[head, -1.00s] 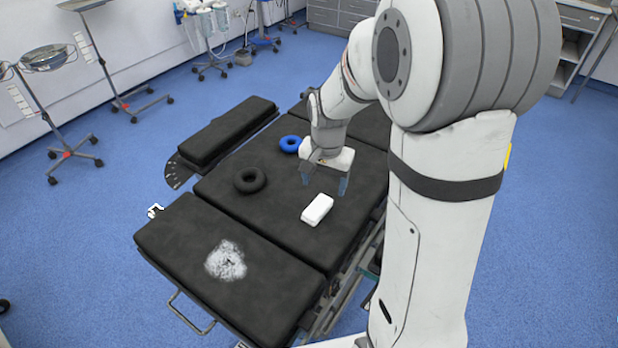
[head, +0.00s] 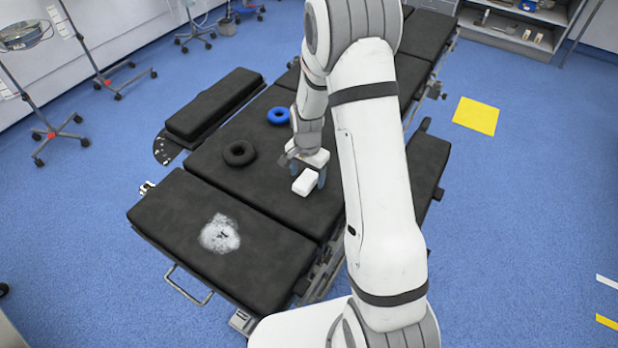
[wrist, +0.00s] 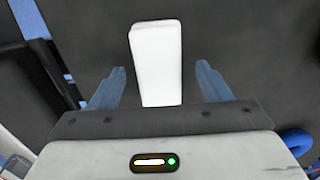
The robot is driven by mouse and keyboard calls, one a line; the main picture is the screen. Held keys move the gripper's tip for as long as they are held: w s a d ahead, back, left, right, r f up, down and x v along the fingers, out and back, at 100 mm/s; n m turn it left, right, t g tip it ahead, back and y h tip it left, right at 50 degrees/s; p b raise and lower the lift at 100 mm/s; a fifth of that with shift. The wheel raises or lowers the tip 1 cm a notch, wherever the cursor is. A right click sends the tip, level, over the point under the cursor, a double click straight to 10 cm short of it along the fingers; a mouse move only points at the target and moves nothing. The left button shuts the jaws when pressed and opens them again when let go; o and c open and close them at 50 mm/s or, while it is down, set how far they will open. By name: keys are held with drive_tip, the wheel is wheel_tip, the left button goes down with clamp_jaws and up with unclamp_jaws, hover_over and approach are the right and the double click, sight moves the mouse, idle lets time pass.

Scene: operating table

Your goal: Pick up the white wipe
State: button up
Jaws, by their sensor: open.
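The white wipe (head: 305,183) is a small white block lying on the black operating table (head: 270,196). My gripper (head: 308,175) is open at the wipe, pointing down, and partly hides its far end in the head view. In the wrist view the wipe (wrist: 157,65) lies lengthwise between the two blue fingers of my gripper (wrist: 160,85), and it reaches past their tips. A gap shows between the wipe and each finger. I cannot tell the exact height of the fingertips over the table.
A black ring (head: 239,153) and a blue ring (head: 278,116) lie on the table behind and left of the wipe. A white powdery patch (head: 220,234) marks the near table section. A narrow side pad (head: 214,104) lies at the left. The table around the wipe is otherwise clear.

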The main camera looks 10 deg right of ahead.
drive_tip(key=shift+f, duration=0.5)
drive_tip(key=c, duration=1.1)
